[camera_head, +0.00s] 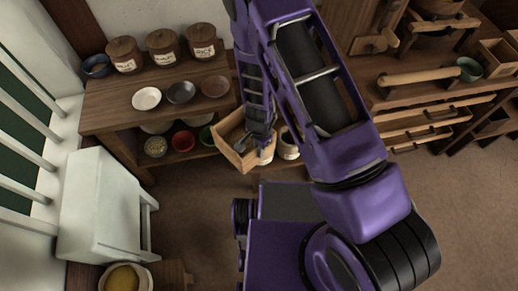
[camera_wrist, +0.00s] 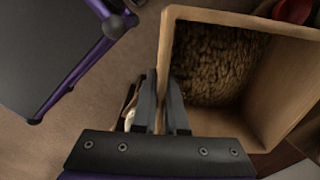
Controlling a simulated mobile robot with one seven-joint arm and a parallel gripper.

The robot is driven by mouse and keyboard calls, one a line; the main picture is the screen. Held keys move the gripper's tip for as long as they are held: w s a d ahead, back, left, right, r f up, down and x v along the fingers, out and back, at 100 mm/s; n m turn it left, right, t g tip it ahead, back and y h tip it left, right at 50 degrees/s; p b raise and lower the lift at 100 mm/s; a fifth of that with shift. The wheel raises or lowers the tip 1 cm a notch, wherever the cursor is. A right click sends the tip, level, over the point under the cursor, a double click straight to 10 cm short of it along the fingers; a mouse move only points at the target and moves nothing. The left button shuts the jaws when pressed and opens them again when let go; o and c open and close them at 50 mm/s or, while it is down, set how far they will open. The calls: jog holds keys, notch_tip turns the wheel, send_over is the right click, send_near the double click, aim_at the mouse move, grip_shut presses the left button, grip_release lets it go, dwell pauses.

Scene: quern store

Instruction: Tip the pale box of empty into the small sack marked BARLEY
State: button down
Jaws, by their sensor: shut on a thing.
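My gripper (camera_wrist: 165,102) is shut on one wall of a pale wooden box (camera_wrist: 215,16). The box is open-topped, and brown grainy stuff (camera_wrist: 215,65) shows inside it in the wrist view. In the head view the box (camera_head: 231,124) hangs beside the wooden table's right end, and it looks tilted. My gripper (camera_head: 262,138) is at its right side there. Small pale containers with dark marks stand just right of and below the gripper, one of them (camera_head: 289,148) clearer than the other. Their lettering is too small to read, so I cannot tell which is the BARLEY sack.
A wooden table (camera_head: 112,113) holds lidded labelled jars (camera_head: 163,47) and several bowls (camera_head: 181,93), with more bowls on its lower shelf. A white cabinet (camera_head: 92,203) stands at left, and a container of yellow stuff (camera_head: 124,278) below it. Drawers (camera_head: 430,118) are at right. Floor between is clear.

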aim_at(259, 161)
jog(key=shift+f+b, duration=1.35)
jog(key=shift+f, duration=0.55)
jog(key=shift+r+g+y, duration=0.35)
jog(key=shift+g+y, duration=0.15)
jog(key=shift+s+a+r, duration=0.1)
jog(key=shift+r, duration=0.05)
jog(key=shift+f+t+h, duration=0.35)
jog(key=shift+t+h, duration=0.15)
jog(key=shift+r+g+y, duration=0.2)
jog(key=shift+g+y, duration=0.2)
jog(key=shift+a+r+g+y, duration=0.1)
jog(key=shift+r+g+y, duration=0.15)
jog(key=shift+g+y, duration=0.05)
